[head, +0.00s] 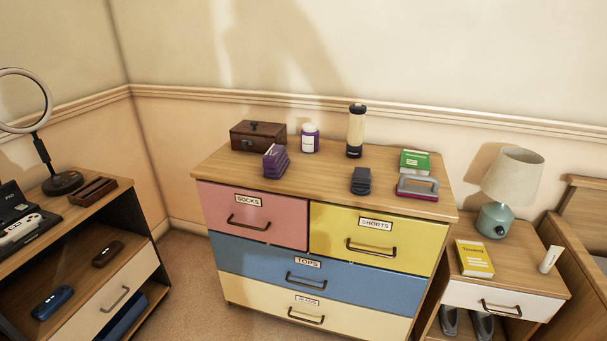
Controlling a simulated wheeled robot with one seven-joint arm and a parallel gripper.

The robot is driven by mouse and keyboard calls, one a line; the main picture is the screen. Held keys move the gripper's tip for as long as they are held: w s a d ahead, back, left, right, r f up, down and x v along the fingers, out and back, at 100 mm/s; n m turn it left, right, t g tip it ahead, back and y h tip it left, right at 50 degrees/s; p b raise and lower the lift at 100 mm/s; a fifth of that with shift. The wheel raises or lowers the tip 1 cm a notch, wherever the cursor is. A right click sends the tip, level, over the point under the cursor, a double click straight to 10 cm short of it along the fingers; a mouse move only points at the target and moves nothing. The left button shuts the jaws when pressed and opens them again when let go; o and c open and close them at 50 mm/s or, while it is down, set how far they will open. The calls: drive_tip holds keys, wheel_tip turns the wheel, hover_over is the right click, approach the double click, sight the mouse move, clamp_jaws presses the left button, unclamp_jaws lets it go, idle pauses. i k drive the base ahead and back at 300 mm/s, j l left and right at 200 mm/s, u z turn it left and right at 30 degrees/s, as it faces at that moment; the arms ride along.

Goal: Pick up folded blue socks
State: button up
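A small folded bundle in dark grey-blue, which looks like the folded blue socks (361,181), lies near the front edge of the dresser top (322,178), right of its middle. A purple folded bundle (276,162) stands farther left on the same top. My gripper is not in view, and nothing touches either bundle.
A purple-and-white bottle (310,138) and a brown box (258,136) are behind. The dresser drawers (252,214) are shut. A nightstand with a lamp (495,221) is right.

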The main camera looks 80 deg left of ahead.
sight(360, 185)
drive_tip(key=u, duration=2.15)
drive_tip(key=i+j+z, duration=0.2)
drive_tip(key=i, duration=0.2)
drive_tip(key=i+z, duration=0.2)
drive_tip(key=i, duration=0.25)
drive_tip(key=i+j+z, duration=0.2)
drive_tip(key=i+j, duration=0.05)
drive_tip(key=i, duration=0.1)
